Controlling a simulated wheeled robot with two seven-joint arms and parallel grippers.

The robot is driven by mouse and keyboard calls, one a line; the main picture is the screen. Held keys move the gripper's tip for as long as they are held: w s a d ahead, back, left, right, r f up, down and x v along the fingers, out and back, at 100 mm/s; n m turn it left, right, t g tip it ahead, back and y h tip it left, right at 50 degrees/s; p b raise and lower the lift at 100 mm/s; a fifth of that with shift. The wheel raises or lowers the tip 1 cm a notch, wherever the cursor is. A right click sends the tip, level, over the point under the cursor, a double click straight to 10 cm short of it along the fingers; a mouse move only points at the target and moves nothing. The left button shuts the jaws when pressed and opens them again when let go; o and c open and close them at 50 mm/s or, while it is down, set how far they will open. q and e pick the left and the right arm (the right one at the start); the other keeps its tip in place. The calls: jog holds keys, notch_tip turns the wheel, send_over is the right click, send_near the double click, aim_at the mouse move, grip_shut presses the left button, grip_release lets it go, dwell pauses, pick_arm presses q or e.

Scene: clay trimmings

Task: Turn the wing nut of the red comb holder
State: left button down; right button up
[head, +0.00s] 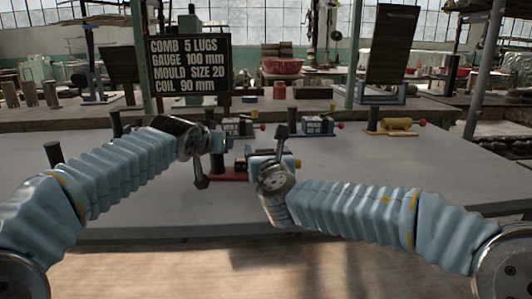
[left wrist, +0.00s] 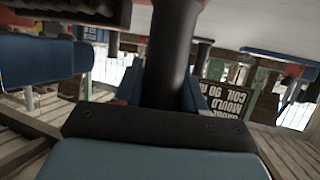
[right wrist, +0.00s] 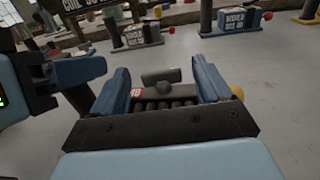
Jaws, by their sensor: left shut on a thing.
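The red comb holder (head: 229,174) stands on the grey table in the middle of the head view, mostly hidden behind my grippers. My left gripper (head: 222,144) is shut on a dark round post, which fills the space between its fingers in the left wrist view (left wrist: 172,65). The post appears to belong to the red holder. My right gripper (head: 268,158) is open. In the right wrist view its blue fingers stand apart (right wrist: 160,85), with the dark grey wing nut (right wrist: 161,76) showing between them. I see gaps on both sides of it. A bit of red shows beside it.
A blue holder (head: 318,127) and a yellow holder (head: 392,126) stand farther back on the table. A black sign (head: 189,63) with white writing stands behind. The table's right side is clear. My two grippers are close together.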

pick_arm(q)
jog(key=shift+f, duration=0.25)
pick_arm(e)
jog(key=s, duration=1.2)
jog(key=shift+d, duration=0.25)
